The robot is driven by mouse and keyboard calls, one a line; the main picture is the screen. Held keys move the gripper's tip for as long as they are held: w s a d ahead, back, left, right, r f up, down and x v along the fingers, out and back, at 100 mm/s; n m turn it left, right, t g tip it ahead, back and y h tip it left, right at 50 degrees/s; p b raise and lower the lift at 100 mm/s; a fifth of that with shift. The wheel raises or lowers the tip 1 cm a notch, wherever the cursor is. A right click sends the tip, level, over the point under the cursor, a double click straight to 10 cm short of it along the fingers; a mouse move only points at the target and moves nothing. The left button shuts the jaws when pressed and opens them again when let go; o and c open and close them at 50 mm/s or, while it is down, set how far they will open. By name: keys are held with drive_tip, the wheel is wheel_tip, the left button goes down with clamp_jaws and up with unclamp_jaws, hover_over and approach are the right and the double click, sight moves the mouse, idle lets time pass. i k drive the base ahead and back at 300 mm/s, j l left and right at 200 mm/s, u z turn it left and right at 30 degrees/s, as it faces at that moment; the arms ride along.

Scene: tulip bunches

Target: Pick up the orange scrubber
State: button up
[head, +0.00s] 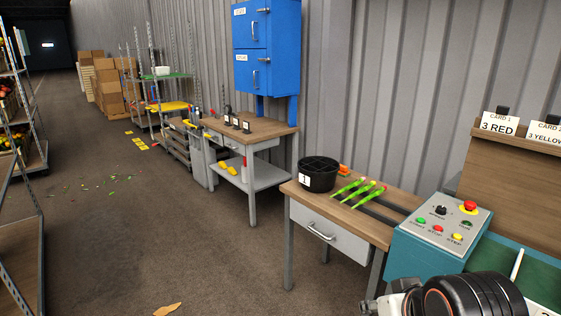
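A small orange object (344,169), which looks like the orange scrubber, lies on the near wooden-topped table (372,236). It sits at the back of the tabletop, just right of a black pot (318,174). It is small in the head view, and its lower part is partly hidden by the pot and green stems. Part of my arm shows at the bottom right corner, well in front of that table. My gripper's fingers do not show in the head view.
Green tulips (360,191) lie on the near table. A teal control box (438,237) with buttons stands at its right. A blue cabinet (267,45) hangs over a second workbench (252,130). Racks line the left edge. The floor (150,230) between is mostly open, with scattered scraps.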

sight(342, 171)
drive_tip(key=i+j+u, duration=0.1)
drive_tip(key=i+u, duration=0.35)
drive_tip(key=i, duration=0.3)
drive_tip(key=i+l+u, duration=0.2)
drive_tip(key=i+u, duration=0.2)
drive_tip(key=i, duration=0.35)
drive_tip(key=i+z, duration=0.35)
drive_tip(key=i+j+z, duration=0.15)
drive_tip(key=i+z, duration=0.25)
drive_tip(key=i+l+z, duration=0.1)
drive_tip(key=i+z, duration=0.7)
drive_tip(key=i+u, duration=0.1)
drive_tip(key=i, duration=0.1)
